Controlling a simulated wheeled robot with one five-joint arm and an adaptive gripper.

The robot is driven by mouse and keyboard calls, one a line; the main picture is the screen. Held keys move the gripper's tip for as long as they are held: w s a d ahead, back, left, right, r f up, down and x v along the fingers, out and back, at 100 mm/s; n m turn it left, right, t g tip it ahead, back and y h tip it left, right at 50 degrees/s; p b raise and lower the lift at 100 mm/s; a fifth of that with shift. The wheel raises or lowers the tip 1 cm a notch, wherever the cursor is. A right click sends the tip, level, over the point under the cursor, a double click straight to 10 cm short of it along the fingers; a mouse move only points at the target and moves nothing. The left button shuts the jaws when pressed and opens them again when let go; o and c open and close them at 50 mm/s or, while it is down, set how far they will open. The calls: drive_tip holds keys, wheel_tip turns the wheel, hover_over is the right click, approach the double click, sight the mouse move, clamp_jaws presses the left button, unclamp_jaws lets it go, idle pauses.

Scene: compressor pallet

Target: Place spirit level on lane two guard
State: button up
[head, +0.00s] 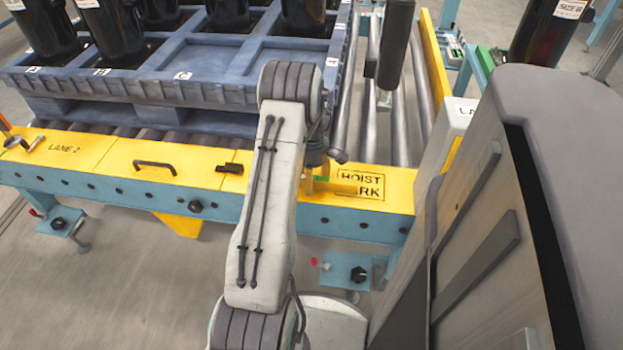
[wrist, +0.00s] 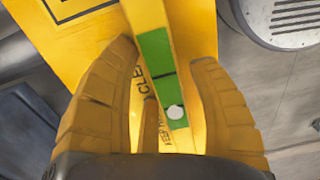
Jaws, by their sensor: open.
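The spirit level (wrist: 152,22) is a yellow bar with green sections and a small white round spot. In the wrist view it runs between the two fingers of my gripper (wrist: 165,90), which is open around it. In the head view my gripper (head: 318,170) is low at the yellow guard, left of the HOIST PARK marking, with part of the level (head: 345,188) showing beside it. I cannot tell whether the fingers touch the level. The lane two guard (head: 70,148) is the yellow plate marked LANE 2 at the left.
A black handle (head: 155,165) and a small black part (head: 230,168) are on the yellow rail between LANE 2 and my arm. An orange-and-black tool (head: 12,138) lies at the far left. The blue pallet (head: 160,90) with black cylinders stands behind the rail.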

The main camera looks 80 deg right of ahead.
drive_tip(key=shift+r, duration=0.15)
wheel_tip(320, 180, up, 12)
drive_tip(key=p, duration=0.3)
drive_tip(key=shift+d, duration=0.2)
drive_tip(key=shift+w, duration=0.1)
drive_tip(key=w+a+r+h, duration=0.1)
drive_tip(key=w+a+r, duration=0.5)
drive_tip(key=w+a, duration=0.4)
drive_tip(key=w+a+r, duration=0.6)
drive_tip(key=w+a, duration=0.4)
drive_tip(key=w, duration=0.1)
drive_tip(key=w+a+r+t, duration=0.1)
drive_tip(key=a+r, duration=0.2)
drive_tip(key=a, duration=1.1)
drive_tip(key=s+a, duration=0.3)
drive_tip(key=a, duration=0.4)
drive_tip(key=s+a+f+t, duration=0.1)
drive_tip(key=s+a, duration=0.3)
drive_tip(key=a, duration=0.3)
drive_tip(key=shift+s+m+y, duration=0.3)
drive_tip(key=shift+m, duration=0.1)
